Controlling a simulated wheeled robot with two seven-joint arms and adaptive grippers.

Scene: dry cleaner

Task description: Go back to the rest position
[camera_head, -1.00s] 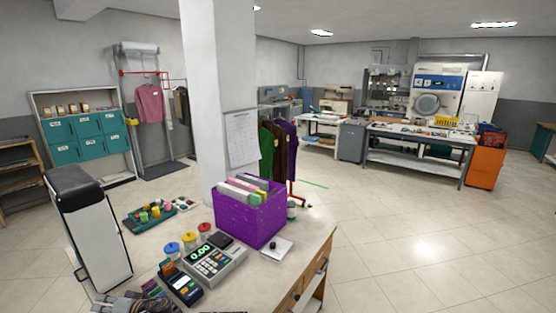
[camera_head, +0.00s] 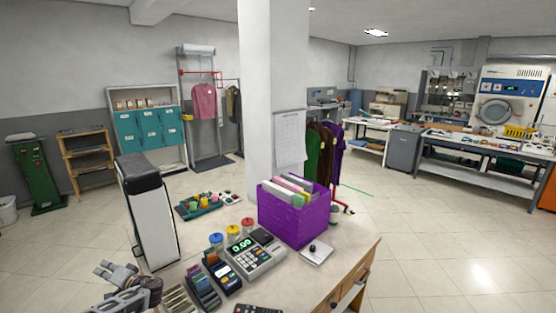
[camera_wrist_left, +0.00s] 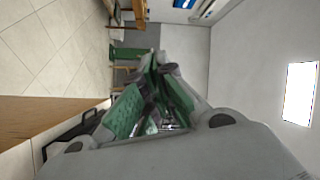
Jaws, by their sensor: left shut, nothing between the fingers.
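My left gripper (camera_head: 108,272) is at the lower left of the head view, grey and dark, by the near left part of the counter (camera_head: 335,268). It appears to hold nothing. In the left wrist view its green-padded fingers (camera_wrist_left: 157,66) come together, with no object between them. The wrist picture is turned sideways, with floor on the left and a ceiling light on the right. My right gripper is in neither view.
The counter carries a purple file box (camera_head: 290,220), a cash register (camera_head: 256,258), a card reader (camera_head: 222,275) and small jars. A tall white stand with a black top (camera_head: 152,215) rises close beyond my gripper. A green machine (camera_head: 38,175) stands far left. Floor at the right is clear.

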